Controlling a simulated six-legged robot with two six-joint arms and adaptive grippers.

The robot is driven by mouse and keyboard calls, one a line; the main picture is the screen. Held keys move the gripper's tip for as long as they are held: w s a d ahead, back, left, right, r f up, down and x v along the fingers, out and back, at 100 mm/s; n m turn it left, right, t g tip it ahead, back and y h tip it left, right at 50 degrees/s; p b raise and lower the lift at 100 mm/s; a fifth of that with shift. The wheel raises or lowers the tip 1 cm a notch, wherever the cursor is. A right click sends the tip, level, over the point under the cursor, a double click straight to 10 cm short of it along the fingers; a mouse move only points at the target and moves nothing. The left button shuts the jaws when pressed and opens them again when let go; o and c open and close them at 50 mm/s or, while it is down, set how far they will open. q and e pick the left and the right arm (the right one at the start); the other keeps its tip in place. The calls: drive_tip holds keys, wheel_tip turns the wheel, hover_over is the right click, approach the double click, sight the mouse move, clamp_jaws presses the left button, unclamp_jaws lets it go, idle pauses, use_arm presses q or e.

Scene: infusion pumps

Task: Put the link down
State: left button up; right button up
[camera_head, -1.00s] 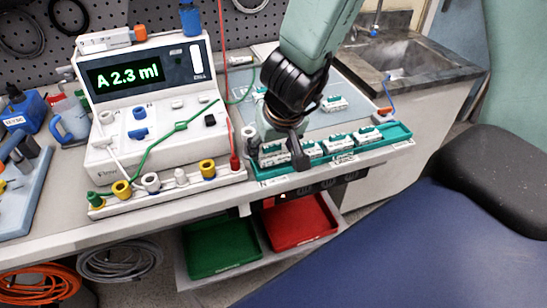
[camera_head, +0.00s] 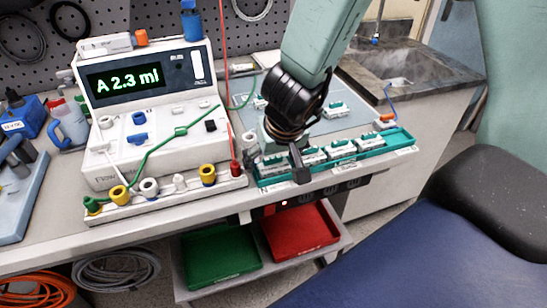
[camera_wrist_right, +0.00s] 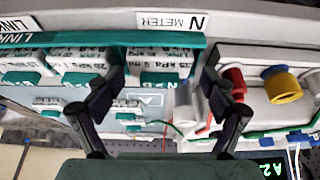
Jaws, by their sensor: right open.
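The links are small white blocks with teal parts. Several sit in a row in the teal tray (camera_head: 400,141) at the bench's front edge, including a link (camera_head: 341,148) right of my gripper. My right gripper (camera_head: 276,152) is over the tray's left end; its fingers (camera_wrist_right: 160,80) are spread in the wrist view. The leftmost link (camera_head: 272,170) lies between and below the fingers, partly hidden by them in the head view. It shows in the wrist view (camera_wrist_right: 158,62), resting in the tray. I cannot tell whether a finger touches it. My left gripper is out of view.
The pump (camera_head: 150,90) reading "A 2.3 ml" stands left of the tray, with a strip of coloured sockets (camera_head: 180,192) in front. More links (camera_head: 335,110) lie on the grey-blue mat (camera_head: 350,122) behind. Green (camera_head: 222,252) and red (camera_head: 300,232) bins are below.

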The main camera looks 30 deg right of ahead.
drive_tip(key=shift+r, duration=0.1)
drive_tip(key=shift+r+p, duration=0.3)
drive_tip(key=p+v, duration=0.8)
drive_tip(key=v, duration=0.3)
drive_tip(key=shift+s+r, duration=0.25)
drive_tip(key=shift+s, duration=0.1)
drive_tip(key=shift+w+a, duration=0.1)
